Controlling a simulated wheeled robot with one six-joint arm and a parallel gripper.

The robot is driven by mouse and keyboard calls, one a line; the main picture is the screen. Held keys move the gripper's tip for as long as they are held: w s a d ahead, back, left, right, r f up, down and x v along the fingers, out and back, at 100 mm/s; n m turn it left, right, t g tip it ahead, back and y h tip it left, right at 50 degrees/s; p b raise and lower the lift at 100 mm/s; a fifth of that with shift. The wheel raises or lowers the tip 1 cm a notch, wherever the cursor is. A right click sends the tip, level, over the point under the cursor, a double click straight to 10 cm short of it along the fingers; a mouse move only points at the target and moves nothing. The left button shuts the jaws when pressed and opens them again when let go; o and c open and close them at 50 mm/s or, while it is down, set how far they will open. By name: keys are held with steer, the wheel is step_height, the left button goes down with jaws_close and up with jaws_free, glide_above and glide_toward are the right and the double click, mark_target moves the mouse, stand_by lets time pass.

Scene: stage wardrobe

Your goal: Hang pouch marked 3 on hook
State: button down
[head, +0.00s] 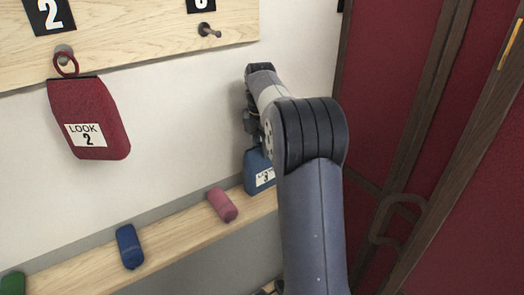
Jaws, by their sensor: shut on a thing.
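The blue pouch (259,184), with a white label partly readable as LOOK 3, shows beside my arm at the right end of the low shelf. My arm hides its right side and its top loop is not clear. My gripper (254,136) is just above it, mostly hidden by my arm, and is shut on the pouch. I cannot tell whether the pouch touches the shelf. The empty hook (210,31) sticks out of the wooden board at the upper middle, under a black number sign (201,4) cut off by the picture's top edge. The hook is above and left of my gripper.
A red pouch (96,112) labelled LOOK 2 hangs on the left hook. A pink roll (222,205), a blue roll (130,247) and a green roll (12,284) lie on the wooden shelf (176,236). Dark red panels (392,90) with wooden frames stand at right. White wall below the hook is clear.

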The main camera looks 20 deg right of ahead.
steer(key=shift+w+f+p, duration=0.2)
steer(key=shift+f+p, duration=0.65)
steer(key=shift+f, duration=0.5)
steer(key=c, duration=1.1)
jaws_free()
steer(key=shift+f+b, duration=0.1)
steer(key=shift+b, duration=0.35)
steer(key=r, duration=0.7)
steer(key=r+b, duration=0.1)
steer(key=r, duration=0.3)
steer(key=shift+w+a, duration=0.2)
steer(key=shift+w, duration=0.05)
steer(key=shift+f, duration=0.15)
steer(key=p, duration=0.2)
glide_toward(258, 172)
steer(key=w+f, duration=0.1)
steer(key=f, duration=0.1)
steer(key=w+d+f, duration=0.1)
steer(key=f, duration=0.1)
steer(key=w+d+f, duration=0.1)
steer(key=f, duration=0.1)
steer(key=shift+d, duration=0.1)
steer(key=shift+r, duration=0.2)
